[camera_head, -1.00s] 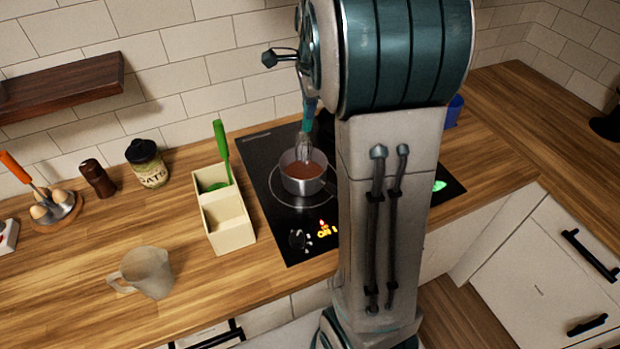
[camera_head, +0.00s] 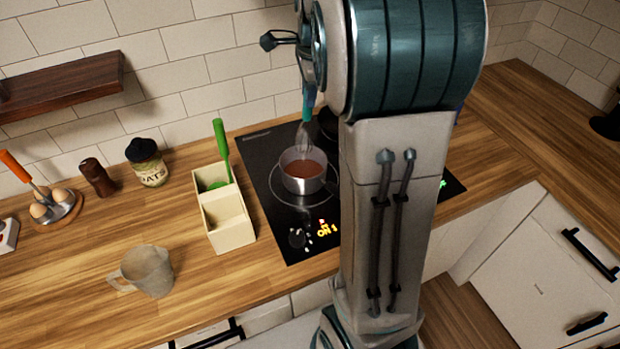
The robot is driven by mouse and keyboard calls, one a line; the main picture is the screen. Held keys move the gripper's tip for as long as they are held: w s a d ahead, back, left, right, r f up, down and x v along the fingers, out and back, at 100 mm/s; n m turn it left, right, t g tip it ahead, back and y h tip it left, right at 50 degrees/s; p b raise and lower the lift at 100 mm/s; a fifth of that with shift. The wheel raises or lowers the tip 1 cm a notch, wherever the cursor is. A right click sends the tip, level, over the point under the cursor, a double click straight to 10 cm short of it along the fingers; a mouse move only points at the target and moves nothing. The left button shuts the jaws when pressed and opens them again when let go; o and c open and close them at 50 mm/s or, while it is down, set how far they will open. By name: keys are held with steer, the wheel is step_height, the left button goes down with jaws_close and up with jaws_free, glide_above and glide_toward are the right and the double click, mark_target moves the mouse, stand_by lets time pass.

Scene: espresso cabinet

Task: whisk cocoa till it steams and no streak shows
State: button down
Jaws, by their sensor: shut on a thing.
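A small saucepan (camera_head: 303,184) stands on the left ring of the black hob (camera_head: 268,208). It holds smooth-looking brown cocoa (camera_head: 303,168). No streak shows at this size, and I see no clear steam. A whisk (camera_head: 308,106) with a teal handle hangs upright over the pan. Its wires look blurred and reach down to the cocoa near the far rim. My gripper (camera_head: 309,91) is shut on the whisk handle, mostly hidden behind my arm. A lit orange "ON" mark shows on the hob front.
A cream caddy (camera_head: 233,236) with a green-handled tool (camera_head: 221,140) stands left of the hob. A cup (camera_head: 148,270), oats jar (camera_head: 147,162), brown mill (camera_head: 97,178) and egg holder (camera_head: 60,212) stand farther left. My arm covers the hob's right part.

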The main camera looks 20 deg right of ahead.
steer(key=shift+r, duration=2.55)
